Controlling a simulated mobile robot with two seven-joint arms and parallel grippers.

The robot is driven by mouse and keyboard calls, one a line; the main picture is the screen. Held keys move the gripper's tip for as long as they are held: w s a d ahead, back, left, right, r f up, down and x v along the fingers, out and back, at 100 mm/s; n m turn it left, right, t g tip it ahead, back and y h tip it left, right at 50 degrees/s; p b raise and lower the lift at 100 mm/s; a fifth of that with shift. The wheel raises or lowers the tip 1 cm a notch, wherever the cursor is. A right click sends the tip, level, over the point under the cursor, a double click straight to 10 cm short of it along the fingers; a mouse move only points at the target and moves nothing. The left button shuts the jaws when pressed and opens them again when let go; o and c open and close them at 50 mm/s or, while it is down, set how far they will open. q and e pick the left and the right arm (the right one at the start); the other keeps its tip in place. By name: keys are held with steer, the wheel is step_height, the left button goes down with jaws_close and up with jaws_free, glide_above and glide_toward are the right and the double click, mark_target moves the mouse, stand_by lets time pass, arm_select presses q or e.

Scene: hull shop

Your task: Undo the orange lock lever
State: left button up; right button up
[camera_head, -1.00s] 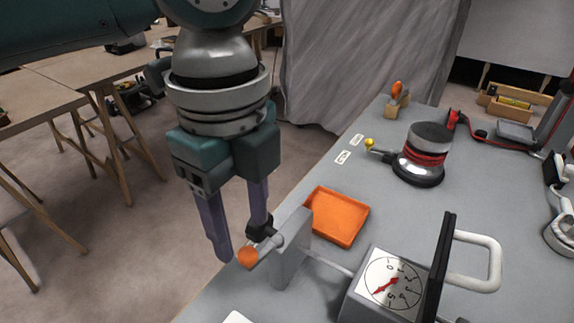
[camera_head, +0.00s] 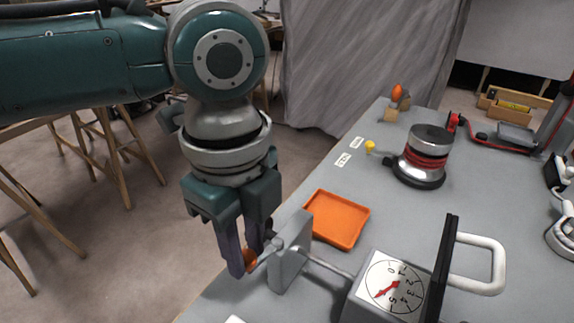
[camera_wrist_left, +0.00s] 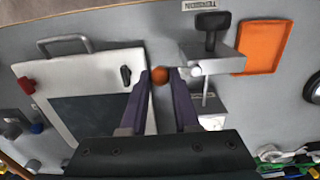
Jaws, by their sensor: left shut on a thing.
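The orange lock lever ends in an orange ball knob (camera_head: 250,259) at the near side of an upright grey block (camera_head: 290,255) on the bench edge. My left gripper (camera_head: 245,264) points down with its purple fingers on either side of the knob, shut on it. A finger partly hides the knob in the head view. In the left wrist view the knob (camera_wrist_left: 160,74) shows between the fingertips (camera_wrist_left: 163,82). The lever's shaft is mostly hidden. My right gripper is not in view.
An orange tray (camera_head: 337,219) lies behind the block. A dial box (camera_head: 390,289) with a red pointer and a black panel with a white handle (camera_head: 480,262) stand to the right.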

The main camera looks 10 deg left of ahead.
arm_select(q)
jaws_close()
steer(key=shift+d, duration=0.1)
steer(key=n+p, duration=0.1)
steer(key=d+n+p, duration=0.1)
steer(key=p, duration=0.1)
steer(key=shift+s+r, duration=0.25)
steer(key=shift+w+d+f+n+p, duration=0.1)
steer(key=shift+d+n+p, duration=0.6)
steer(key=shift+n, duration=0.8)
steer(key=shift+w+d+f+n+p, duration=0.1)
steer(key=shift+d+n+p, duration=0.6)
steer(key=shift+n, duration=0.8)
steer(key=shift+d+n+p, duration=0.45)
steer(key=shift+n+p, duration=0.4)
steer(key=shift+n, duration=0.65)
